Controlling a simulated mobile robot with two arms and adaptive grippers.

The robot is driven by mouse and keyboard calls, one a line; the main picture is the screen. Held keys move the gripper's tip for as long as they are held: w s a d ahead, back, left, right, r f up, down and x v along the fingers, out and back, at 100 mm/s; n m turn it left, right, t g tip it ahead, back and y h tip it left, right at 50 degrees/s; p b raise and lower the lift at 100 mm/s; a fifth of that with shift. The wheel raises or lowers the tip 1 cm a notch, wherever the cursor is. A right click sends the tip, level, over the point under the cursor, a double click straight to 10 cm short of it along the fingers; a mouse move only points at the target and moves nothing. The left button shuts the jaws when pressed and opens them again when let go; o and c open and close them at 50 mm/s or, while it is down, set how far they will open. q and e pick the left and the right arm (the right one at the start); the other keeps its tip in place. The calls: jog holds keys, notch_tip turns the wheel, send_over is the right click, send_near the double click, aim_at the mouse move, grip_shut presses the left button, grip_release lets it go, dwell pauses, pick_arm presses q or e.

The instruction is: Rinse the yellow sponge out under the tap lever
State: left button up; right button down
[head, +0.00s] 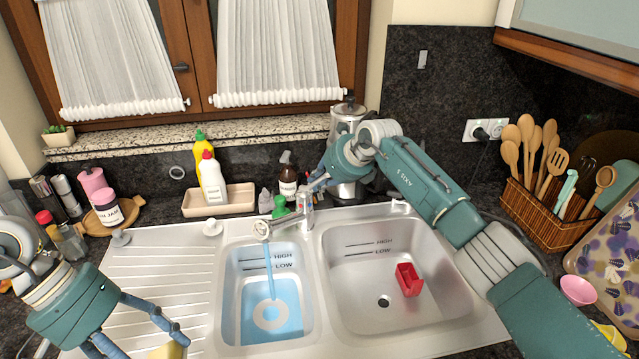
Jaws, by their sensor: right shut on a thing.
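The yellow sponge (167,351) shows at the bottom edge, partly cut off, beside the left drainboard's front. My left gripper (143,339) is open just above and left of it, its lower finger partly out of frame. The metal tap (270,227) stands between the two basins, and water runs from it into the left basin (228,290). My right gripper (313,184) is shut on the tap lever (307,192) at the tap's top; the fingers partly hide the lever.
Blue water stands in the left basin. A red holder (409,279) lies in the right basin (345,290). Bottles on a tray (232,201) stand behind the sink. A utensil basket (540,215) and a pink bowl (578,290) are on the right. The ribbed drainboard (160,270) is mostly clear.

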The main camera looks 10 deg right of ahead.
jog(key=shift+s+f+g+h, duration=0.15)
jog(key=shift+f+g+h, duration=0.15)
jog(key=shift+g, duration=0.2)
jog(key=shift+r, duration=0.1)
jog(key=c, duration=1.8)
grip_release()
jog(key=shift+o, duration=0.6)
jog(key=shift+w+a+r, duration=0.1)
jog(key=shift+w+r, duration=0.05)
jog(key=shift+w, duration=0.05)
jog(key=shift+r, duration=0.1)
jog(key=v, duration=1.1)
jog(key=shift+s+r, duration=0.25)
